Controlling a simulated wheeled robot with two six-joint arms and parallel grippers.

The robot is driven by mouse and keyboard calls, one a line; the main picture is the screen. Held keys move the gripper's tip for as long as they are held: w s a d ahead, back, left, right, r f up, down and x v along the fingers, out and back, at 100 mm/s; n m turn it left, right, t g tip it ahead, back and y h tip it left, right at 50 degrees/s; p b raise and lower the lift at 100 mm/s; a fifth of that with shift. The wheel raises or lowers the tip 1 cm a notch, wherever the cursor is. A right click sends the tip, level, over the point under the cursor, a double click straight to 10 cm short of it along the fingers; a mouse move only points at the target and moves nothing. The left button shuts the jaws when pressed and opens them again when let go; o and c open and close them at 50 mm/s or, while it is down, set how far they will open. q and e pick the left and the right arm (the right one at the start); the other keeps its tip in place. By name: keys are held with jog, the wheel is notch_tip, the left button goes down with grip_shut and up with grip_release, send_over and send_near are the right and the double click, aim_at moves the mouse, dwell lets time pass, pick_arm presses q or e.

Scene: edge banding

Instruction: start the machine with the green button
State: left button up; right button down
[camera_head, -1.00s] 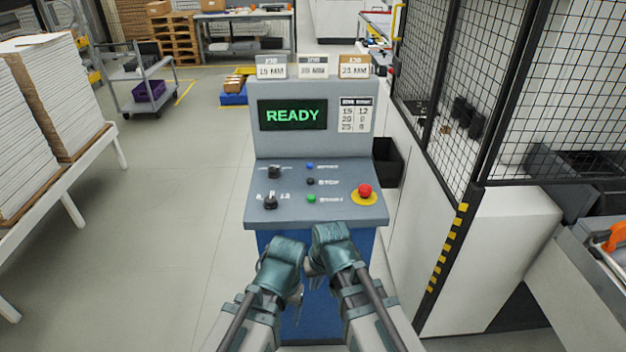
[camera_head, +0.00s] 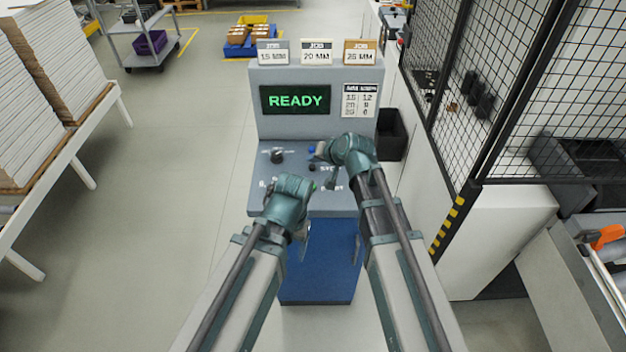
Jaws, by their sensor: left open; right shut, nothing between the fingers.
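The control console (camera_head: 314,127) stands ahead, and its screen (camera_head: 296,100) reads READY in green. On its sloping panel a black knob (camera_head: 277,157), a blue button (camera_head: 311,150) and a black button (camera_head: 312,168) show. The green button is largely or wholly hidden by my grippers. The red stop button is hidden behind my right arm. My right gripper (camera_head: 331,178) is shut and empty, over the right half of the panel; whether it touches is unclear. My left gripper (camera_head: 302,227) is open and empty, lower, by the panel's front edge.
Three job cards (camera_head: 317,52) stand on top of the console. A mesh fence (camera_head: 480,80) and white machine housing (camera_head: 505,235) close off the right side. A black bin (camera_head: 392,135) sits beside the console. Stacked boards (camera_head: 40,95) are at left. Floor left of the console is clear.

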jog(key=shift+f, duration=0.2)
jog(key=b, duration=0.9)
send_over(314, 190)
notch_tip(314, 190, down, 8)
jog(key=shift+f, duration=0.25)
jog(key=shift+f, duration=0.1)
dwell(1.5)
jog(key=shift+f+b, duration=0.3)
jog(key=shift+b, duration=0.05)
